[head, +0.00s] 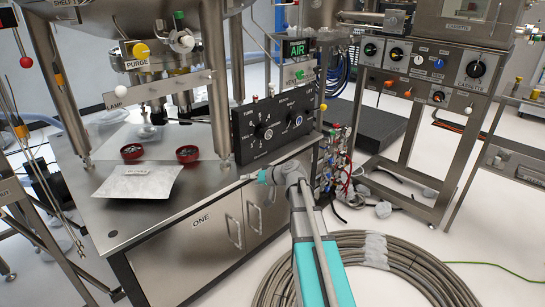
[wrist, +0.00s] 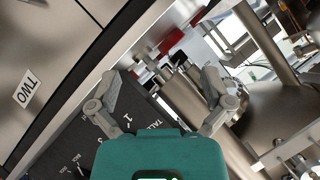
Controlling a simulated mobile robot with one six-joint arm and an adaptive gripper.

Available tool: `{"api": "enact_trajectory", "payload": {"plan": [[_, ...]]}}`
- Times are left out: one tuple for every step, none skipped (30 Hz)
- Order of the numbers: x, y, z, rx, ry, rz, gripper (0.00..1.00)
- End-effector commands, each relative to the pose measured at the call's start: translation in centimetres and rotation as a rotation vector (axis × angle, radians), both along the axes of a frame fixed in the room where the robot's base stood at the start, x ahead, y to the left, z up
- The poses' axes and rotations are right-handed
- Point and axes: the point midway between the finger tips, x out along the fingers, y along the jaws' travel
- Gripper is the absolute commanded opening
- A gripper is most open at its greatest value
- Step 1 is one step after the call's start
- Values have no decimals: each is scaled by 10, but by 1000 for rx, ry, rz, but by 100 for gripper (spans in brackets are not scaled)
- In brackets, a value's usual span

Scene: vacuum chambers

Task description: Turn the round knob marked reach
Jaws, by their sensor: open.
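The round knob marked reach (head: 294,121) is on the right half of a black panel (head: 272,142), which stands at the right edge of the steel table. A second dial (head: 262,131) sits to its left. My gripper (head: 247,177) is in front of the panel and lower in the picture, apart from the knob. In the wrist view my gripper (wrist: 160,82) is open, with nothing between its fingers. Part of the black panel (wrist: 62,148) with white lettering shows at lower left there; I cannot make out the reach knob in that view.
The steel table (head: 115,210) carries two red-rimmed dishes (head: 187,154) and a foil sheet (head: 137,183). Hoses and fittings (head: 333,165) crowd the panel's right side. A coiled hose (head: 385,270) lies on the floor. Another instrument stand (head: 430,75) is at the right.

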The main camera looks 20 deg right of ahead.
Motion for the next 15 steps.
{"api": "enact_trajectory", "payload": {"plan": [[-18,25,-11,-35,56,39,100],[-26,35,-17,-58,91,55,100],[-37,48,-26,-87,137,78,100],[-46,57,-32,-111,172,94,100],[-55,66,-38,-137,207,109,100],[-67,77,-46,-170,253,126,100],[-76,84,-51,-196,288,137,100],[-86,91,-57,-222,322,147,100],[-99,99,-64,-259,368,159,100],[-108,105,-68,-287,401,166,100],[-118,109,-73,-316,435,171,100],[-131,115,-79,-356,479,178,100],[-141,119,-83,-387,511,179,100],[-151,122,-87,-418,544,180,100],[-164,125,-91,-458,583,178,100]]}}
